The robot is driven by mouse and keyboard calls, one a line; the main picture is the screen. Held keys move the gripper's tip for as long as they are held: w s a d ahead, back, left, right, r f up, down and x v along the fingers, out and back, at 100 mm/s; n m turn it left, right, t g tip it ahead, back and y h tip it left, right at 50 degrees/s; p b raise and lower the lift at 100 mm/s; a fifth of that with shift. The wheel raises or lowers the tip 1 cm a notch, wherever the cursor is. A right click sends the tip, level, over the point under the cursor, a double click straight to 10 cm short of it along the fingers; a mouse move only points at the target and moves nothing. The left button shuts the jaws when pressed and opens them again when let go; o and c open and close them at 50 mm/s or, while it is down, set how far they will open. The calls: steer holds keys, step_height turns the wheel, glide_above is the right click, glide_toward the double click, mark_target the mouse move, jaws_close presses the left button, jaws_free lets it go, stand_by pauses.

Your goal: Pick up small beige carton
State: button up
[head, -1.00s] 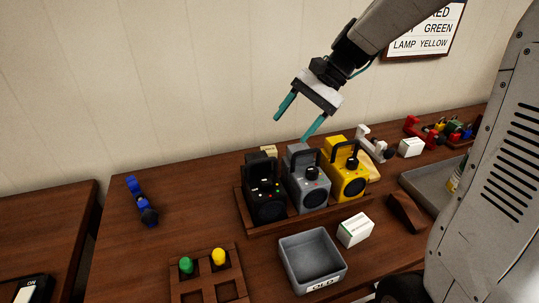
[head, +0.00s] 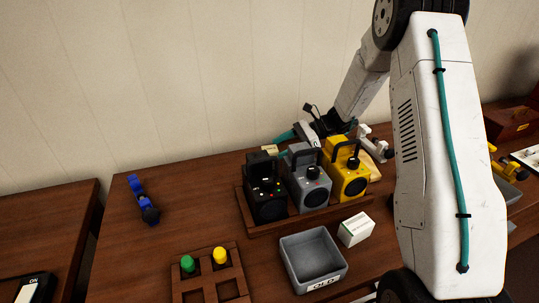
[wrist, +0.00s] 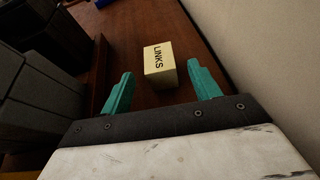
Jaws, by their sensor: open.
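The small beige carton (wrist: 160,64), marked "LINKS", lies on the wooden table in the wrist view, just ahead of and between my fingertips. In the head view only a bit of the carton (head: 269,149) shows behind the black lantern-like unit. My gripper (wrist: 158,88) is open, with one teal finger on each side of the carton's line and nothing held. In the head view my gripper (head: 297,133) is low behind the row of units, partly hidden by them.
A black unit (head: 265,198), a grey unit (head: 308,184) and a yellow unit (head: 348,180) stand in a wooden tray in front of my gripper. The wall (wrist: 268,50) is close on the other side. A grey bin (head: 313,258) and white box (head: 355,230) stand nearer.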

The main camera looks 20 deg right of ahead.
mark_target(276, 148)
steer(key=x, duration=0.5)
steer(key=c, duration=1.1)
steer(key=shift+r, duration=0.15)
